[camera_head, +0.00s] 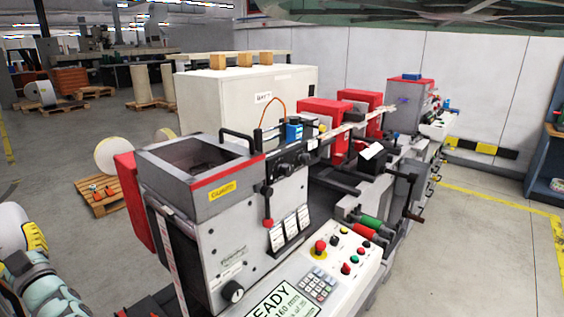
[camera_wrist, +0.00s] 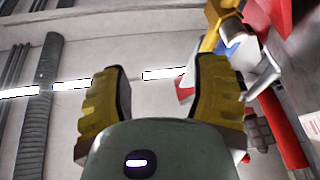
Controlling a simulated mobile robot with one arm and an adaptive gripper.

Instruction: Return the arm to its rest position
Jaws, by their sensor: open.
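My gripper (camera_wrist: 158,95) shows in the wrist view with its two yellow ribbed fingers spread apart and nothing between them. Behind the fingers I see a grey ceiling with bright light strips. In the head view part of my arm (camera_head: 38,270) shows at the lower left edge, beside the label rewinder (camera_head: 222,205).
The rewinder's control panel (camera_head: 335,262) has a screen, keypad and buttons at the front. A white cabinet (camera_head: 240,100) stands behind it. A pallet (camera_head: 100,200) lies on the floor at the left. The right floor (camera_head: 480,240) is clear; a blue shelf (camera_head: 547,165) stands at the right edge.

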